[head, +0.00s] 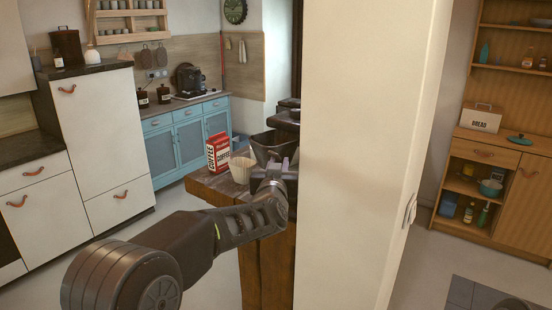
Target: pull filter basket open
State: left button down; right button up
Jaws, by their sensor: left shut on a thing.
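A dark, open-topped piece, apparently the filter basket (268,143), shows at the back of the wooden counter, beside the tall cream panel. The panel hides whatever is to its right. My left gripper (274,176) is in front of the dark piece, at its near side, and is shut on it. The fingers cover the spot they grip. My right gripper is not in view.
A pale paper-like cup (242,170) and a red coffee box (218,153) stand on the wooden counter (208,187), left of my left gripper. The tall cream panel (360,150) stands close on the right. Open floor (215,275) lies left of the counter.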

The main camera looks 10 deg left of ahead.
pick_arm(q)
jog(key=shift+d+r, duration=0.2)
jog(key=shift+r, duration=0.05)
jog(key=shift+a, duration=0.1)
jog(key=c, duration=1.6)
grip_release()
jog(key=shift+w, duration=0.1)
jog(key=shift+o, duration=1.2)
jog(key=shift+w+f, duration=0.1)
jog(key=shift+f, duration=0.05)
jog(key=shift+f, duration=0.1)
